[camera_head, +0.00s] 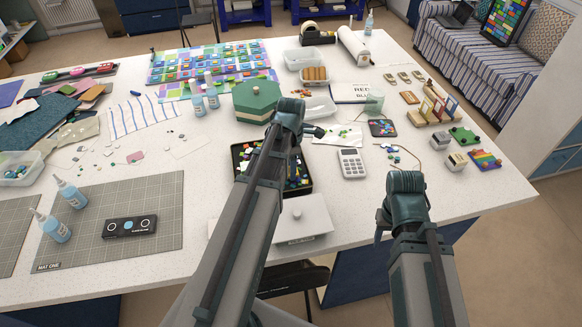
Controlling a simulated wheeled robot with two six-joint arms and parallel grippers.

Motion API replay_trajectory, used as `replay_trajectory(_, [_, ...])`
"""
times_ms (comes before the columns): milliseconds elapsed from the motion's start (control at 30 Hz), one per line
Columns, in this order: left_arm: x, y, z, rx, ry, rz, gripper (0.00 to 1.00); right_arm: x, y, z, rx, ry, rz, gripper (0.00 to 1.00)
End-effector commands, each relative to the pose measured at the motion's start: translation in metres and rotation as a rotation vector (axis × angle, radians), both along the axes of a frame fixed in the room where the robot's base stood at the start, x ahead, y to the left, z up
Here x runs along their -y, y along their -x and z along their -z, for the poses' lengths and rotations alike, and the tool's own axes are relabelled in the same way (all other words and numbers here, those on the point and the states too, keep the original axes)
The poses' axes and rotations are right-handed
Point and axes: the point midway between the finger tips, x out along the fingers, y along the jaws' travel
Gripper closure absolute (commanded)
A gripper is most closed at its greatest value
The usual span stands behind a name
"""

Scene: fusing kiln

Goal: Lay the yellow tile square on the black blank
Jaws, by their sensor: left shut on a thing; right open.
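My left gripper (313,131) is over the middle of the table, beyond the black tray and far to the right of the blank. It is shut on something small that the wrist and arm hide. I cannot pick out the yellow tile for certain. My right gripper (381,224) is open near the table's front right edge, with its fingers mostly hidden behind the wrist.
A black tray (306,187) of coloured pieces lies partly under my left arm, with a white lidded box (306,222) in front. A green-lidded box (256,97) and a calculator (352,163) stand near.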

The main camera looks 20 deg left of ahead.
Motion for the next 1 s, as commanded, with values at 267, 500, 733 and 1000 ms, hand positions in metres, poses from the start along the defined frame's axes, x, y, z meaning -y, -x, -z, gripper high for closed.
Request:
replay_trajectory(267, [0.0,0.0,-0.047,0.0,0.0,0.0,1.0,0.0,0.0,-0.047,0.0,0.0,-0.002,0.5])
replay_trajectory(500, [0.0,0.0,-0.08,0.0,0.0,0.0,1.0,0.0,0.0,-0.08,0.0,-0.001,0.001,0.5])
replay_trajectory(733, [0.0,0.0,-0.085,0.0,0.0,0.0,1.0,0.0,0.0,-0.085,0.0,-0.001,0.004,0.5])
replay_trajectory(1000, [0.0,0.0,-0.053,0.0,0.0,0.0,1.0,0.0,0.0,-0.053,0.0,-0.001,0.003,0.5])
